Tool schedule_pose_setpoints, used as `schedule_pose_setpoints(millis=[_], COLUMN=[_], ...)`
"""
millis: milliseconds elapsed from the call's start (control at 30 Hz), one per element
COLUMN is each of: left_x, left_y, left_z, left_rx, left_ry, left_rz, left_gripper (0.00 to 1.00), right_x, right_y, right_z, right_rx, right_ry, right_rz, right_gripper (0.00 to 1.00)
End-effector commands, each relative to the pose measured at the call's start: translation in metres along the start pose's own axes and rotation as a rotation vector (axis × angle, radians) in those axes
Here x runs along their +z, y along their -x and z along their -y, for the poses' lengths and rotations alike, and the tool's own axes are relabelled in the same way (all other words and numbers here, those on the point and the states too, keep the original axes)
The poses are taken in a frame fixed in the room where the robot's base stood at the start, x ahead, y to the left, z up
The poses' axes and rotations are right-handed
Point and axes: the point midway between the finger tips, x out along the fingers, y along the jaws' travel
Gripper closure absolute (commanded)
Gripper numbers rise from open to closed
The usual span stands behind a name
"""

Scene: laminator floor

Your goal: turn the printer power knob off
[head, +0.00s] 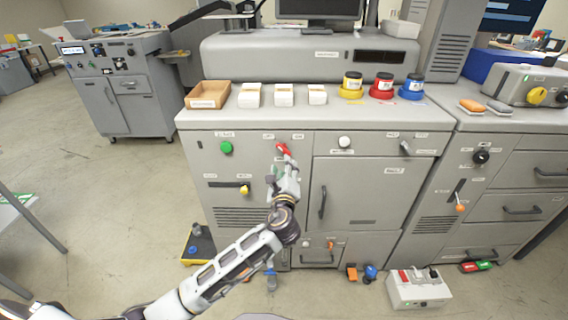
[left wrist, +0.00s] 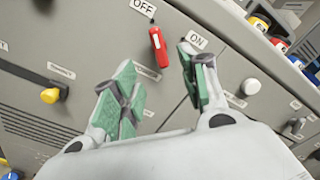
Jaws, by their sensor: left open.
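The red power knob (head: 284,149) is on the grey front panel of the printer (head: 255,165). In the left wrist view the red knob (left wrist: 158,46) shows as a narrow lever, with the OFF label (left wrist: 143,8) at its upper end and the ON label (left wrist: 197,40) to its right. My left gripper (head: 284,170) is just below the knob in the head view. In the left wrist view its green-padded fingers (left wrist: 157,70) are spread, with the knob beyond the gap between them. Contact is not visible. My right gripper is not in view.
A green button (head: 226,147) and a yellow handle (head: 244,190) are left of the knob. A white round knob (head: 344,142) is to its right. A wooden tray (head: 208,94), white boxes and coloured jars stand on top. A power box (head: 418,288) sits on the floor.

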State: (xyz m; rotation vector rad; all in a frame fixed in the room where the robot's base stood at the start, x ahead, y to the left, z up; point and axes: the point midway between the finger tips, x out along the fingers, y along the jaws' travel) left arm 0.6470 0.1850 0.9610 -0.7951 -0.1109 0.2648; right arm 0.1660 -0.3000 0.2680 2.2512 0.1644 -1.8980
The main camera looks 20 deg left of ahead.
Motion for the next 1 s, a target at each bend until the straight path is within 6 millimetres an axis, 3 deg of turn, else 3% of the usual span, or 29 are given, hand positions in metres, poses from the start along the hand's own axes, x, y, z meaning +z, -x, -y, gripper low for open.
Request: schedule_pose_setpoints(millis=[300, 833, 1000], left_x=[0.0, 0.0, -0.012], left_y=[0.021, 0.021, 0.017], left_z=[0.0, -0.001, -0.015], left_rx=[0.0, 0.002, 0.025], left_ry=[0.0, 0.001, 0.015], left_rz=[0.0, -0.001, -0.026], left_gripper=[0.56, 0.56, 0.56], right_x=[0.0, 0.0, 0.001], right_y=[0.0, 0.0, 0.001], right_z=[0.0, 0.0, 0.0], right_rx=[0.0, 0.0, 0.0], right_ry=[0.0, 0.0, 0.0], right_rz=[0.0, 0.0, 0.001], right_gripper=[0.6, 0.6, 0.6])
